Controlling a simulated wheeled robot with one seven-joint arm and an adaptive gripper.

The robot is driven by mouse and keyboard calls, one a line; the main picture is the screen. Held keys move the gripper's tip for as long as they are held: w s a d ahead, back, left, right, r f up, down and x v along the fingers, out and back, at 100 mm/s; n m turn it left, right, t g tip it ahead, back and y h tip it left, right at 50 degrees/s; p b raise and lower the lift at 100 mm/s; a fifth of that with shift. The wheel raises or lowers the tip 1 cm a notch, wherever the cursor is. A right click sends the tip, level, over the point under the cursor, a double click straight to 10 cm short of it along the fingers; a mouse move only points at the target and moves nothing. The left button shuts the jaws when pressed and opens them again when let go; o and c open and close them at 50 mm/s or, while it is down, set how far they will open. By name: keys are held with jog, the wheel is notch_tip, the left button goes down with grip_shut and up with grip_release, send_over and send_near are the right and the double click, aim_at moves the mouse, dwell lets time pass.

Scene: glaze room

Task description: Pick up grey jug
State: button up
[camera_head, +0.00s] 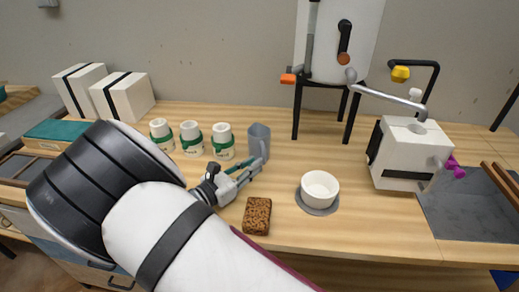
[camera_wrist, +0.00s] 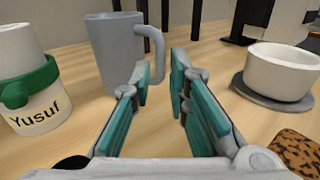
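The grey jug (camera_head: 259,141) stands upright on the wooden table, just beyond my gripper (camera_head: 256,169) in the head view. In the wrist view the grey jug (camera_wrist: 116,52) is ahead and left of centre, with its handle on its right side. My gripper (camera_wrist: 162,78) shows two teal-padded fingers, open with a gap between them. The jug's handle lies ahead of the left finger and the gap. No object is between the fingers, and I cannot tell whether the left finger touches the jug.
Several white cups with green bands (camera_head: 191,138) stand left of the jug; one (camera_wrist: 35,90) reads "Yusuf". A white bowl (camera_head: 320,187) on a grey disc (camera_head: 316,211) is to the right. A brown speckled block (camera_head: 257,215) lies near the front edge. A white machine (camera_head: 408,153) stands farther right.

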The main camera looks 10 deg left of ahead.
aim_at(263, 157)
jog(key=shift+x, duration=2.7)
jog(key=shift+f, duration=0.1)
grip_shut()
